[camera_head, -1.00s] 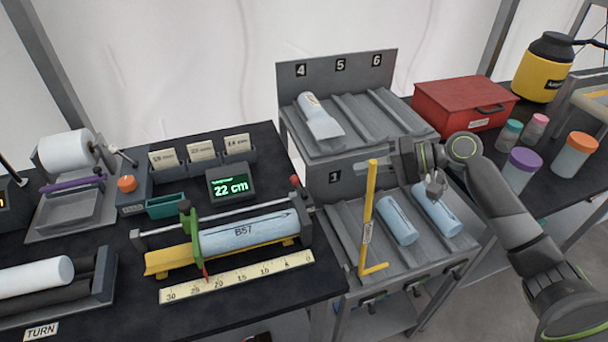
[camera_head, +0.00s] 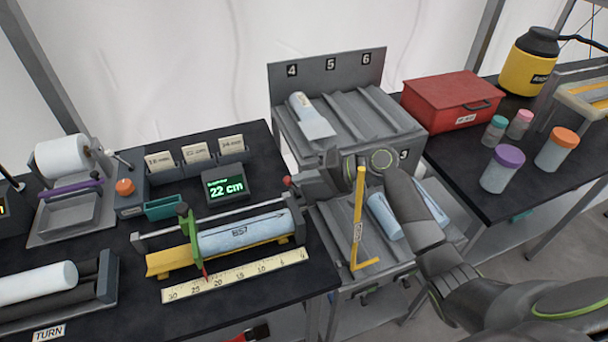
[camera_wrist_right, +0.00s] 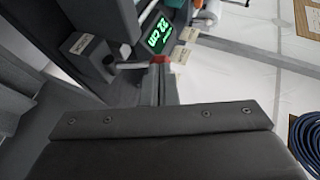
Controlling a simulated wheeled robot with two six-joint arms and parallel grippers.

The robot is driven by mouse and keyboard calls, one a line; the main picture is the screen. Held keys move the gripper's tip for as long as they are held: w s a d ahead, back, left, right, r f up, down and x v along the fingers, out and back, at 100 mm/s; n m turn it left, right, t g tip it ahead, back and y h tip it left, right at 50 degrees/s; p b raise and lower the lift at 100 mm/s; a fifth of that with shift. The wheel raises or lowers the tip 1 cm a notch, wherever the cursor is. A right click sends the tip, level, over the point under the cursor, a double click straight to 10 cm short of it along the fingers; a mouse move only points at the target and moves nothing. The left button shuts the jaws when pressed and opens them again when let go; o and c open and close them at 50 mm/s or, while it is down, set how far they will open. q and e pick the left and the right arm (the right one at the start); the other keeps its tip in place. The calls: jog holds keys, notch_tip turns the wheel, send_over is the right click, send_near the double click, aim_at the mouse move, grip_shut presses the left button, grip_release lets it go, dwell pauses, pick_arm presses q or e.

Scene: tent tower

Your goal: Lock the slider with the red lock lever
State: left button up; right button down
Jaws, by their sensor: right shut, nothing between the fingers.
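The red lock lever (camera_head: 287,181) is a small red knob at the right end of the measuring rail. The green slider (camera_head: 189,236) stands on that rail at the left end of a pale blue roll (camera_head: 242,233), its red pointer over the ruler. My right gripper (camera_head: 296,184) is shut and empty, its tips right at the red knob from the right. In the right wrist view the red knob (camera_wrist_right: 160,59) shows just beyond the closed fingers (camera_wrist_right: 164,84); whether they touch cannot be told. My left gripper is not in view.
A display (camera_head: 228,187) reading 22 cm stands behind the rail. A yellow L-shaped bar (camera_head: 358,225) stands in front of my right arm. The ruler (camera_head: 236,277) lies in front.

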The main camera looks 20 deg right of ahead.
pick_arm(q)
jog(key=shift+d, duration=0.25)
pick_arm(e)
jog(key=shift+w+a+f, duration=0.1)
jog(key=shift+a+f, duration=0.05)
jog(key=shift+a, duration=0.55)
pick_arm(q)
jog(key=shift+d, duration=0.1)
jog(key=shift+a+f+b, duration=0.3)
pick_arm(e)
jog(key=shift+d+f, duration=0.2)
jog(key=shift+d, duration=0.15)
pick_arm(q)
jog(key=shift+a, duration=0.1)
pick_arm(e)
jog(key=shift+r, duration=0.1)
